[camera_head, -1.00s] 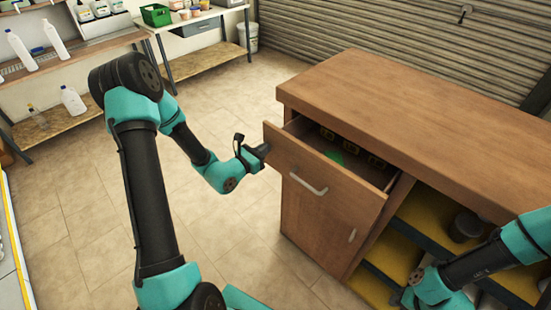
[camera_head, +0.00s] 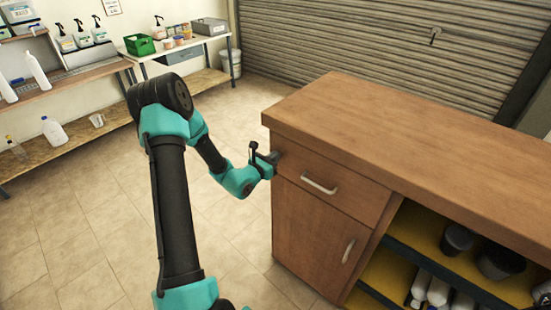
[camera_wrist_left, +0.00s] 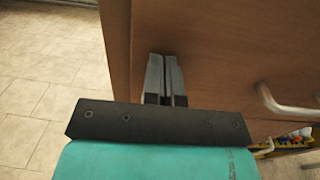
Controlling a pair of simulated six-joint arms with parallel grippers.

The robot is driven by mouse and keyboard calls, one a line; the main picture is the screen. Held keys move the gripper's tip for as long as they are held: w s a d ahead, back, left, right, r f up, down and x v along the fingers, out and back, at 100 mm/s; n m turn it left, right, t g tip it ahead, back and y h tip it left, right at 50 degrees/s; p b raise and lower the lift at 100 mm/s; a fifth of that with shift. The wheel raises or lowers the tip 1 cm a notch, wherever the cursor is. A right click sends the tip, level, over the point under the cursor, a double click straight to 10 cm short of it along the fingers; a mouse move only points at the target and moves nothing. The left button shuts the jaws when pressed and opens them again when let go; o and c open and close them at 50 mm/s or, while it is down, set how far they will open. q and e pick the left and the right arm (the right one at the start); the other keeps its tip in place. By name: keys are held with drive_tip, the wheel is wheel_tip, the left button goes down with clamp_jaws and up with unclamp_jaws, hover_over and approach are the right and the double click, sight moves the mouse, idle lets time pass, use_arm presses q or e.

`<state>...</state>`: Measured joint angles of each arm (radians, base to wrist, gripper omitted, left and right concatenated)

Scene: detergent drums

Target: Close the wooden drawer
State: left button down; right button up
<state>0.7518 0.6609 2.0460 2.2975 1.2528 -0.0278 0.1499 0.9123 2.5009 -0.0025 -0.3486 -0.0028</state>
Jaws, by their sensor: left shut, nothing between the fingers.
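The wooden drawer (camera_head: 352,196) is at the top of the brown cabinet, with a metal bar handle (camera_head: 319,186). In the head view its front looks flush with the cabinet, and no opening shows above it. My left gripper (camera_head: 275,157) is shut and empty at the left end of the drawer front. In the left wrist view its closed fingertips (camera_wrist_left: 164,58) are against or very near the wooden front (camera_wrist_left: 212,60), left of the handle (camera_wrist_left: 285,108). My right gripper is out of view.
The cabinet top (camera_head: 400,135) is bare. Below the drawer is a door (camera_head: 315,235); yellow shelves to the right hold dark pots (camera_head: 457,239) and bottles. Shelves with bottles and a green crate (camera_head: 140,45) stand far left. Tiled floor (camera_head: 110,220) is open left of the cabinet.

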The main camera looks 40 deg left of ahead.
use_arm(q)
drive_tip(key=shift+w+a+r, duration=0.1)
drive_tip(key=shift+w, duration=0.05)
drive_tip(key=s, duration=1.4)
drive_tip(key=shift+s+a, duration=0.15)
